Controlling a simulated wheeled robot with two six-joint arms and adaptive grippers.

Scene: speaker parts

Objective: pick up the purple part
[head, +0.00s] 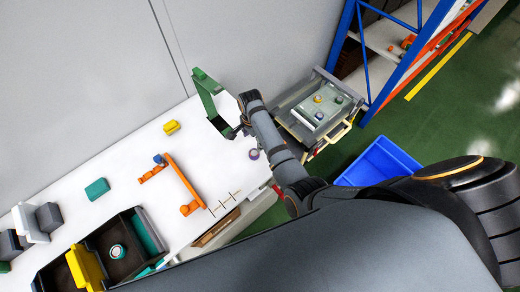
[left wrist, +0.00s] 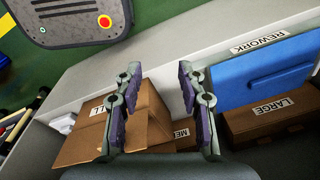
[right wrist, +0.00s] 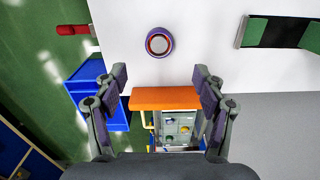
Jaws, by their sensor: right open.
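The purple part (head: 253,154) is a small round piece on the white table, near its right end, close beside my right arm in the head view. In the right wrist view the purple part (right wrist: 159,42) shows a purple outer ring, a reddish inner ring and a pale centre. My right gripper (right wrist: 160,80) is open and empty; in that view the part lies beyond the fingertips, roughly centred between them and apart from them. My left gripper (left wrist: 158,72) is open and empty, over cardboard boxes, away from the purple part.
A green stand (head: 206,92) rises near my right arm. An orange frame (head: 185,180), a teal block (head: 97,188) and a yellow block (head: 171,127) lie left on the table. A cart (head: 290,112) and a blue bin (head: 375,160) stand right. The table around the purple part is clear.

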